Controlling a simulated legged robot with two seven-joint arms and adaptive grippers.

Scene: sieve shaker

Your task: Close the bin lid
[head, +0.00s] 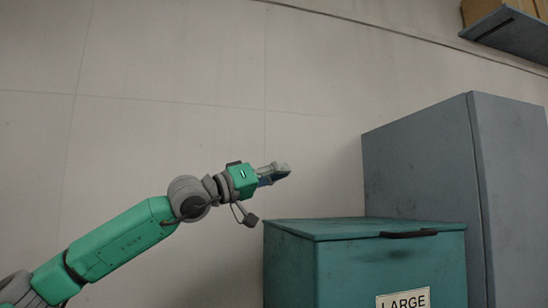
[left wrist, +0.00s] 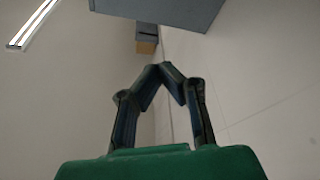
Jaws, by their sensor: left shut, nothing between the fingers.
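The teal bin (head: 293,270) stands at the lower right of the head view, with a label reading "LARGE" on its front. Its lid (head: 340,228) lies flat across the top and looks down on the bin, with a dark handle (head: 408,234) at its front edge. My left gripper (head: 284,171) is above and a little behind the lid's left part, apart from it. In the left wrist view the fingertips (left wrist: 172,68) meet with nothing between them. The bin does not show in that view. My right gripper is not in view.
A tall grey cabinet (head: 420,165) stands right behind the bin. A grey shelf (head: 505,28) with a cardboard box (head: 485,10) is high at the upper right. The wall (head: 180,60) behind is bare, and the space above the bin is free.

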